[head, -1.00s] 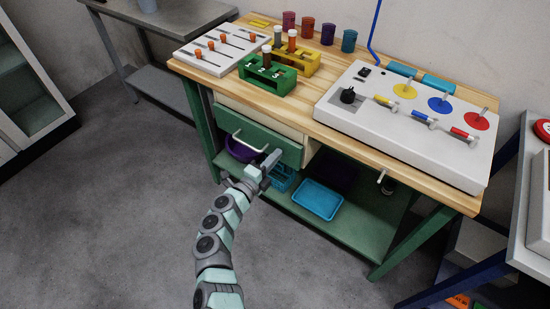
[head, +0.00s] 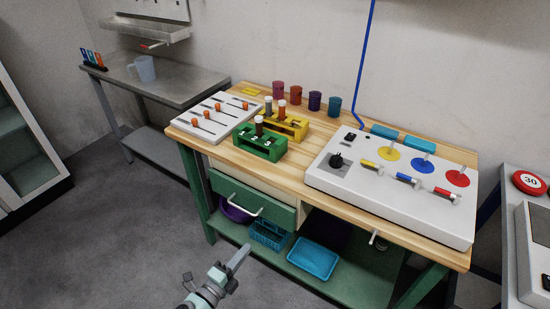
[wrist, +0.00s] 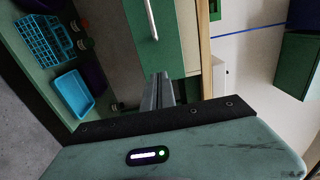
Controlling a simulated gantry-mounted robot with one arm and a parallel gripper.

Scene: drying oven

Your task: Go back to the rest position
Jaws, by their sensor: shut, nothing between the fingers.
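My gripper (head: 238,258) is in front of the wooden workbench (head: 230,158), low and near the bottom of the head view. Its fingers are together with nothing between them, and it is apart from the bench. In the wrist view the closed fingers (wrist: 158,92) point towards the bench front. The green drawer (head: 250,200) with a white handle (head: 236,204) is behind and above the gripper in the head view. Whether it is fully closed is hard to tell. The drawer handle also shows at the top of the wrist view (wrist: 151,18).
A blue tray (head: 312,258), a blue basket (head: 270,235) and a purple bowl (head: 234,212) sit on the lower shelf. A white control panel (head: 390,190), a green rack (head: 260,147) and a yellow rack (head: 288,125) stand on the bench. The floor left of the bench is clear.

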